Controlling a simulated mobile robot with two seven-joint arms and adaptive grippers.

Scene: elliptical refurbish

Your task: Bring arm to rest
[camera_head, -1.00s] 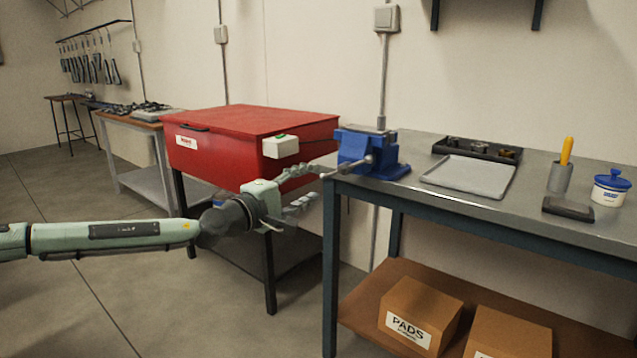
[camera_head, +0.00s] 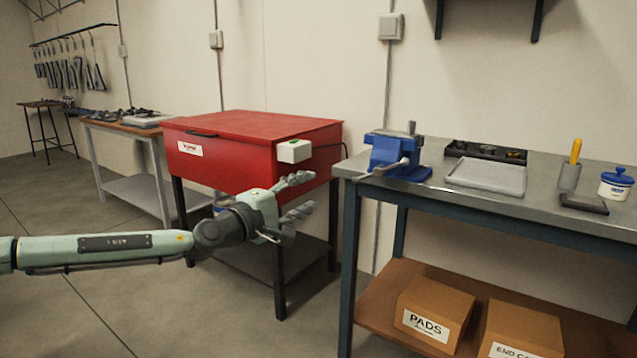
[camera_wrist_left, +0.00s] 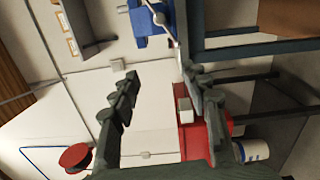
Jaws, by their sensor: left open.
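My left arm comes in from the left in the head view. Its gripper (camera_head: 300,197) is open and empty, held in the air in front of the red cabinet and left of the workbench. In the left wrist view, the two dark fingers (camera_wrist_left: 165,100) are spread apart with nothing between them. The view there is turned on its side. My right gripper is in neither view.
A red lidded cabinet (camera_head: 235,150) on dark legs stands behind the gripper. The workbench (camera_head: 460,205) at right carries a blue vise (camera_head: 395,155), a grey tray (camera_head: 485,178) and a white jar (camera_head: 615,185). Boxes (camera_head: 435,312) sit on its lower shelf. Open floor lies at left.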

